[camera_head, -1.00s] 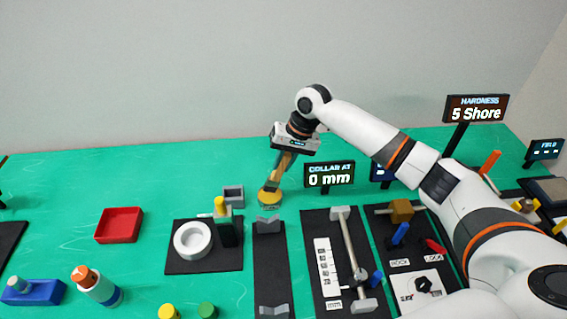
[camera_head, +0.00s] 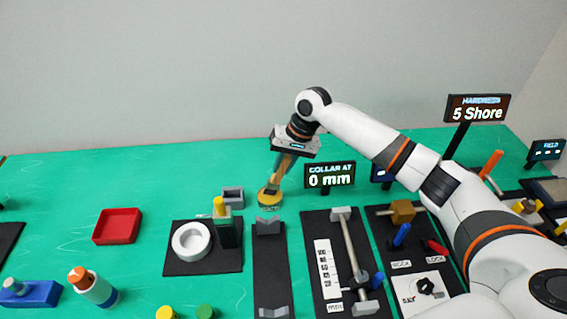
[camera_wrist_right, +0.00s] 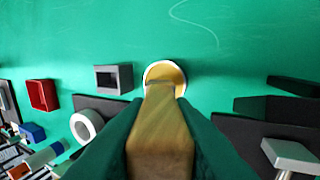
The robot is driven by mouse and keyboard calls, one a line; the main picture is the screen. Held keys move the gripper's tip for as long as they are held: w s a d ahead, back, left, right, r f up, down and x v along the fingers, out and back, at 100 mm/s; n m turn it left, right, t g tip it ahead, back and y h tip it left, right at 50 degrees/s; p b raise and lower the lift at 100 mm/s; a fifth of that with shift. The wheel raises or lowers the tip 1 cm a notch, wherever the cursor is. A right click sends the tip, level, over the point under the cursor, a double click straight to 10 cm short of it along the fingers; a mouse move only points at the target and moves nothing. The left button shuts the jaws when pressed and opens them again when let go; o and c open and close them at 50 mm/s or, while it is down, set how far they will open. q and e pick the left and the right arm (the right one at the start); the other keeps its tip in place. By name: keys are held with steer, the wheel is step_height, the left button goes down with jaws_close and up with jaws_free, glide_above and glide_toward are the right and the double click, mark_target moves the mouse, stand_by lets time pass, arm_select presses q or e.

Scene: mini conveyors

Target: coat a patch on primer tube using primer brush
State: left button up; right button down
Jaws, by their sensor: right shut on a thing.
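My right gripper (camera_head: 284,162) is shut on the tan handle of the primer brush (camera_wrist_right: 160,132), seen between its dark green fingers in the right wrist view. The brush slants down, and its lower end is over or in a round yellow dish (camera_head: 269,198). In the wrist view the dish (camera_wrist_right: 174,70) has a pale rim and yellow inside; the brush hides part of it. I cannot tell if the bristles touch. A white cylinder with orange top and blue base (camera_head: 97,290) leans at the lower left; I cannot tell whether it is the primer tube. My left gripper is out of view.
A grey square box (camera_head: 233,193) stands just left of the dish. Grey V-blocks (camera_head: 269,227) on a dark strip are in front, empty. A white ring (camera_head: 191,242) is on a dark mat. A red tray (camera_head: 118,226) is farther left, with free green table between.

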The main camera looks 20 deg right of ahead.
steer(key=shift+f, duration=0.45)
stand_by(0.3)
steer(key=shift+s+f+p, duration=0.1)
steer(key=shift+f+p, duration=0.05)
steer(key=shift+p, duration=0.45)
stand_by(2.3)
step_height(320, 180, up, 7)
steer(key=p, duration=0.9)
stand_by(0.8)
